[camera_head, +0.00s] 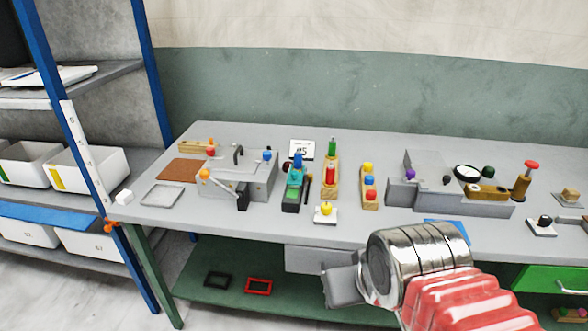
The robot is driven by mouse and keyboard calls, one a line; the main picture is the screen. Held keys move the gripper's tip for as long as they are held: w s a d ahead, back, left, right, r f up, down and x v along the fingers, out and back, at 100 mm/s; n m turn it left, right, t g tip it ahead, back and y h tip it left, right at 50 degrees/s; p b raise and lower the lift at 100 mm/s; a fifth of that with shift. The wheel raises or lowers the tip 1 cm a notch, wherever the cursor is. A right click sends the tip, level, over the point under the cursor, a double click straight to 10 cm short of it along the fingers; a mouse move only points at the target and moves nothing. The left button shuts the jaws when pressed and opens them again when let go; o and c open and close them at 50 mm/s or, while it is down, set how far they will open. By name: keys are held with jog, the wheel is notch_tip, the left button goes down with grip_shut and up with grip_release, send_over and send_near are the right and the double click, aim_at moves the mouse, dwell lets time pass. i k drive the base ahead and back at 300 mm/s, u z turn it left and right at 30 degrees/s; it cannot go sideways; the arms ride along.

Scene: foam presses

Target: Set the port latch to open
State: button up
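No part is labelled as the port latch, and I cannot tell which one it is. A grey machine (256,177) on the left of the bench has orange, red and blue knobs and a pale lever (221,188). A second, longer grey machine (432,170) on the right has a purple knob (410,173), a dark knob and a round gauge (467,173). My gripper (340,287) is low at the front, below and in front of the bench edge, apart from both machines. Its fingers are too unclear to show whether they are open.
The grey bench (300,229) holds coloured-knob stands (369,189), a yellow-knobbed block (325,212), a blue sheet (447,230) and a red-topped post (525,180). A shelf with white bins (87,168) stands left. A drawer front (305,258) hangs under the bench.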

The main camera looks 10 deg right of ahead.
aim_at(295, 179)
jog(key=z, duration=0.05)
jog(key=i, duration=1)
jog(key=u, duration=0.05)
